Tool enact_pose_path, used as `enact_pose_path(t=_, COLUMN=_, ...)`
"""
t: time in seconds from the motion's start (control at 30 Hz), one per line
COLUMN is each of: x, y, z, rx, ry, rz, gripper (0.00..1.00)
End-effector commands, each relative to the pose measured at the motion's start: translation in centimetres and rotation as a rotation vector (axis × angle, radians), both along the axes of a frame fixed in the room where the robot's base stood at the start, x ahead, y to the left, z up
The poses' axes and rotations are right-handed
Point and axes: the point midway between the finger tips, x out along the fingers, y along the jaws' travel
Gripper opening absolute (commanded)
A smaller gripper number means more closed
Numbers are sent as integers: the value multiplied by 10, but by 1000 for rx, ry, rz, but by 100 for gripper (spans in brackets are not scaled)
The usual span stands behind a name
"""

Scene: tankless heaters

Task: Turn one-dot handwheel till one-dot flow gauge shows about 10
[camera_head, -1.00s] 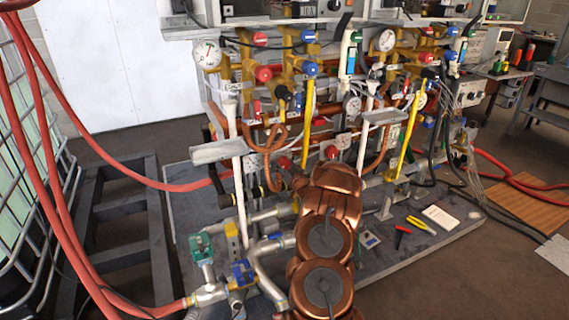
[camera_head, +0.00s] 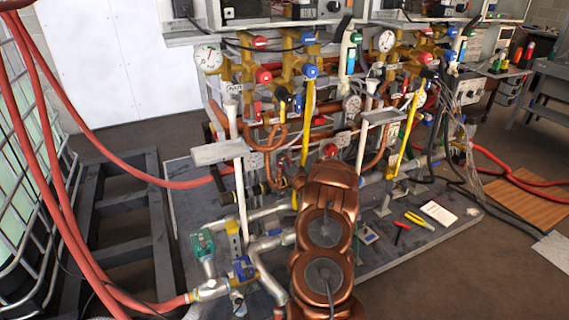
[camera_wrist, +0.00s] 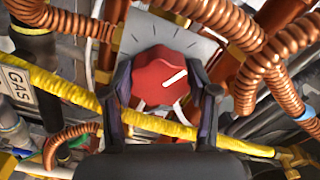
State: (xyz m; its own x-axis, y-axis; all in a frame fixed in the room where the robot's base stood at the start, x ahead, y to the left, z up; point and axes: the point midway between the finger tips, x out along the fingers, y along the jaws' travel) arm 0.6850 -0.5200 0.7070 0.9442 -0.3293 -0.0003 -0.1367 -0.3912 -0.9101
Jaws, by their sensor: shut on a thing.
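A red handwheel (camera_wrist: 162,77) with a white pointer line is in the wrist view, in front of a grey plate (camera_wrist: 185,38) with dark scale marks. The pointer slants up to the right. My gripper (camera_wrist: 162,95) is shut on this handwheel, one finger on each side. In the head view my copper-coloured arm covers the gripper. Round white gauges show at the left (camera_head: 208,57) and right (camera_head: 386,41) of the rig, with a smaller one (camera_head: 352,105) between. Their readings and any dot marks are too small to make out.
Copper coils (camera_wrist: 215,18) and a yellow pipe (camera_wrist: 60,82) crowd around my fingers. Red hoses (camera_head: 45,170) run along the left. Hand tools (camera_head: 412,222) lie on the grey base plate (camera_head: 375,258). Open floor shows at the lower right.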

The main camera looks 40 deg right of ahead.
Motion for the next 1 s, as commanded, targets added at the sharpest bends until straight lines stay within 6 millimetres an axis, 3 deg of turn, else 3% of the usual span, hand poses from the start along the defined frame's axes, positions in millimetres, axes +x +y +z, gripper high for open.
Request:
enact_pose_path(t=0.4, x=0, y=-1, z=2, rx=146, ry=-54, rz=-2, gripper=24)
enact_pose_path(t=0.87, x=0, y=-1, z=2, rx=159, ry=-60, rz=-2, gripper=24)
enact_pose_path(t=0.9, x=0, y=-1, z=2, rx=159, ry=-59, rz=-3, gripper=60)
enact_pose_path(t=1.0, x=0, y=-1, z=2, rx=160, ry=-59, rz=-2, gripper=70)
